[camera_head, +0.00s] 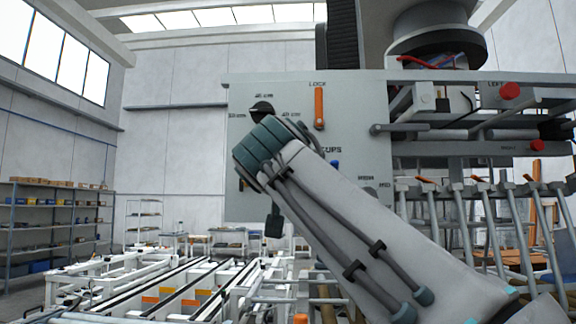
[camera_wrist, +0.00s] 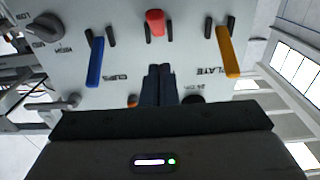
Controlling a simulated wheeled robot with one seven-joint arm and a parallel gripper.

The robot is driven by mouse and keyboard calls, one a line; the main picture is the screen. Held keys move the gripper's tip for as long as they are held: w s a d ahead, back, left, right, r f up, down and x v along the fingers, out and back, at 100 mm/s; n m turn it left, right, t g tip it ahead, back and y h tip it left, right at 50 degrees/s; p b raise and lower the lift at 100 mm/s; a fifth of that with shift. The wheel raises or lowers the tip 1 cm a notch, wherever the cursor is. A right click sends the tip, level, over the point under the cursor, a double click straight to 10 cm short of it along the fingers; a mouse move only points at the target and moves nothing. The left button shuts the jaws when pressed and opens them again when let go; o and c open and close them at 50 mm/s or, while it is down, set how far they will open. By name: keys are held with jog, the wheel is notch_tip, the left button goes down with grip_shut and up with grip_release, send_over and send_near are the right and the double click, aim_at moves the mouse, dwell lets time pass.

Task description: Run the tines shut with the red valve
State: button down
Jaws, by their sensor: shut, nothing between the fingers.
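The red valve (camera_wrist: 155,22) is a short red handle on the grey control panel, at the top middle of the wrist view, between two dark pegs. In the head view my arm hides it. My gripper (camera_wrist: 158,70) is shut and empty, its dark fingers pointing at the panel just below the red valve in the picture. It appears apart from the valve; contact with the panel cannot be told. The tines seem to be the row of grey prongs (camera_head: 490,230) at the right of the head view, spaced apart.
A blue lever (camera_wrist: 95,62) marked CUPS and an orange lever (camera_wrist: 228,52) near PLATE flank the red valve. A dark knob (camera_wrist: 44,27) sits left. An orange LOCK lever (camera_head: 319,108) is high on the panel (camera_head: 350,95). White conveyor frames (camera_head: 110,275) stand lower left.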

jog(key=s+a+f+b, duration=0.1)
jog(key=s+b, duration=0.1)
jog(key=s, duration=0.8)
jog(key=shift+s+a, duration=0.3)
